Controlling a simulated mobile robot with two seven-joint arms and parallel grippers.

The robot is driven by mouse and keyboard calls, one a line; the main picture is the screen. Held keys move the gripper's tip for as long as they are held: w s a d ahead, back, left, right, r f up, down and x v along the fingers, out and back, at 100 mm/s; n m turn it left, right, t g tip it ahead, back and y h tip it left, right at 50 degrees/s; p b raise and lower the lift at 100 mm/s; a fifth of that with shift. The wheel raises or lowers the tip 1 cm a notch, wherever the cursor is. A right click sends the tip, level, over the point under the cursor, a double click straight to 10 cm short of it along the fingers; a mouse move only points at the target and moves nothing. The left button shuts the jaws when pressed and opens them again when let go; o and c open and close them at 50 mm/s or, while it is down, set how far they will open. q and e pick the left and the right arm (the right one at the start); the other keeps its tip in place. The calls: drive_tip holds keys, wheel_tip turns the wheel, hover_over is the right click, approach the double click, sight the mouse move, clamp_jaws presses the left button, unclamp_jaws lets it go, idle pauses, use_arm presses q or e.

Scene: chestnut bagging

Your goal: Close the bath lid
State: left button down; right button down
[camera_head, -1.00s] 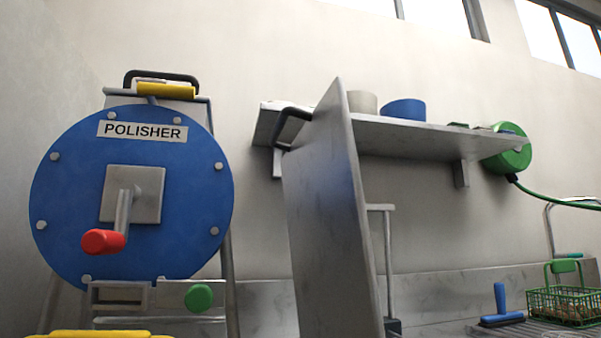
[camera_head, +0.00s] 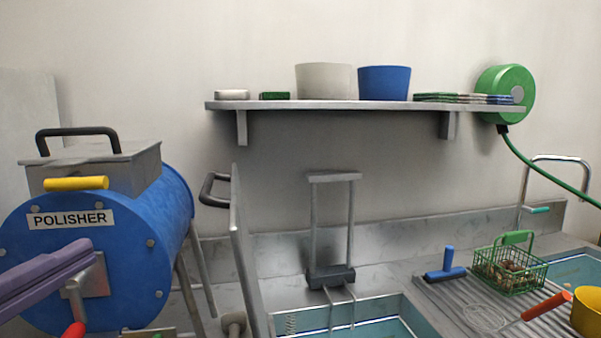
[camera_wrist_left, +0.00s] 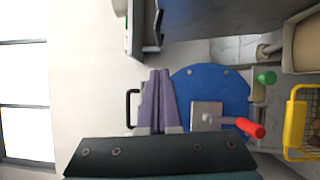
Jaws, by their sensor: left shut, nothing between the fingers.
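The bath lid (camera_head: 243,255) is a grey metal plate with a black handle (camera_head: 210,190) on its left face. It stands open and upright, nearly edge-on in the head view, at the left side of the bath (camera_head: 345,318), whose blue-green inside shows. My left gripper (camera_head: 88,247) has purple fingers, shut and empty. In the head view it overlaps the front of the blue polisher, left of the lid and apart from it. Its fingers also show in the left wrist view (camera_wrist_left: 160,72), with the polisher behind. My right gripper is not in view.
The polisher (camera_head: 150,255) has a yellow grip and a red-handled crank. A wall shelf (camera_head: 330,106) with two pots is above. A metal frame (camera_head: 332,178) stands behind the bath. A green basket (camera_head: 510,268), blue squeegee (camera_head: 446,262) and yellow bowl (camera_head: 588,315) are right.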

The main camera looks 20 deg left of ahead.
use_arm(q)
drive_tip(key=w+d+p, duration=0.2)
drive_tip(key=w+p, duration=0.1)
drive_tip(key=w, duration=0.9)
drive_tip(key=shift+w+r, duration=0.4)
drive_tip(key=shift+r, duration=0.05)
drive_tip(key=shift+d, duration=0.15)
